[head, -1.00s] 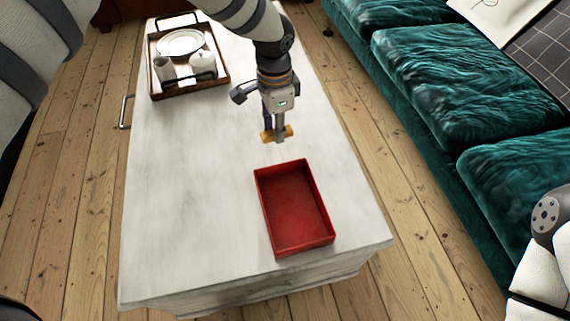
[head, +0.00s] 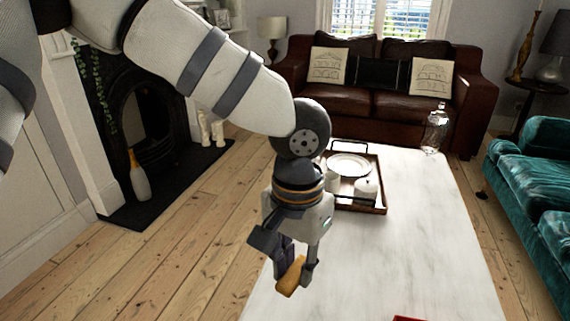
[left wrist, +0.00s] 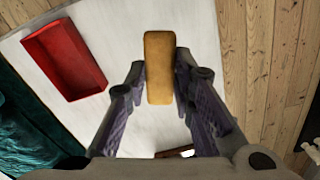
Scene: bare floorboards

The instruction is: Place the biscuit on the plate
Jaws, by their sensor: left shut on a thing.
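My left gripper (head: 294,268) is shut on the biscuit (head: 291,277), a golden-brown bar. In the head view it holds the biscuit in the air near the left side of the white table. In the left wrist view the biscuit (left wrist: 158,65) sits between the two fingers, its far end sticking out past them. The white plate (head: 349,165) lies in the wooden tray (head: 378,206) on the table, behind and to the right of the gripper. My right gripper is not in view.
A white cup (head: 332,181) and a white lidded pot (head: 366,188) stand in the tray in front of the plate. The red box (left wrist: 65,58) lies on the table; the table (head: 430,240) is clear between.

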